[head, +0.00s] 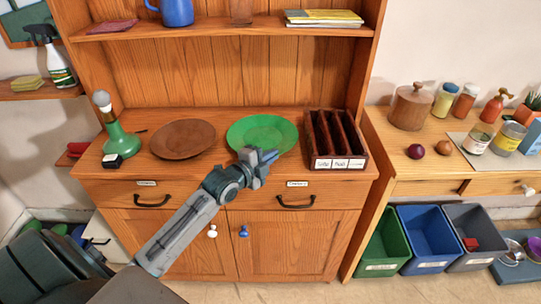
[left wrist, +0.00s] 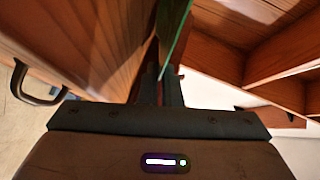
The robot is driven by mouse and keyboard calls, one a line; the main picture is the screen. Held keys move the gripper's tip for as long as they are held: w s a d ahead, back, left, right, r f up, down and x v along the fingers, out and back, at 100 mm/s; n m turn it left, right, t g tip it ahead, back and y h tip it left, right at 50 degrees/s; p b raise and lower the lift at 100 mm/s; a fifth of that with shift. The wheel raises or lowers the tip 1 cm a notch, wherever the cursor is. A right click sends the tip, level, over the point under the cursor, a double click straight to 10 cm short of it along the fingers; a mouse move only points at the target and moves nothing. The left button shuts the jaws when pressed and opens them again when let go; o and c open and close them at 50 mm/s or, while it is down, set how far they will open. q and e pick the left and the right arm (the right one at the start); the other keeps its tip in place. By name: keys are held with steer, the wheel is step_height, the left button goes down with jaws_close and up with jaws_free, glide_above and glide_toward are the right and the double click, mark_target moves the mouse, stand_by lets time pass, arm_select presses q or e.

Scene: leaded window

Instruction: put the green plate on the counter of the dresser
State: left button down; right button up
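The green plate (head: 262,131) is at the counter (head: 222,168) of the wooden dresser, between a brown plate and a divided box. It lies about level; I cannot tell whether its underside touches the counter. My left gripper (head: 262,156) is at the plate's front rim, its fingers closed about it. In the left wrist view the plate shows edge-on as a thin green line (left wrist: 179,37) running down between the close-set fingers of the gripper (left wrist: 160,76). The fingers hide part of the rim. My right gripper is not in view.
The brown plate (head: 183,139) and a green bottle-like object (head: 118,139) stand to the left. The divided wooden box (head: 334,163) is close on the right. A shelf above holds a blue jug (head: 177,12) and books (head: 323,18). A strip of front counter is bare.

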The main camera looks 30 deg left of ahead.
arm_select(q)
steer(key=shift+f+b, duration=0.45)
steer(key=shift+f, duration=0.1)
stand_by(0.4)
steer(key=c, duration=1.5)
jaws_free()
steer(key=shift+c, duration=0.2)
steer(key=shift+f, duration=0.15)
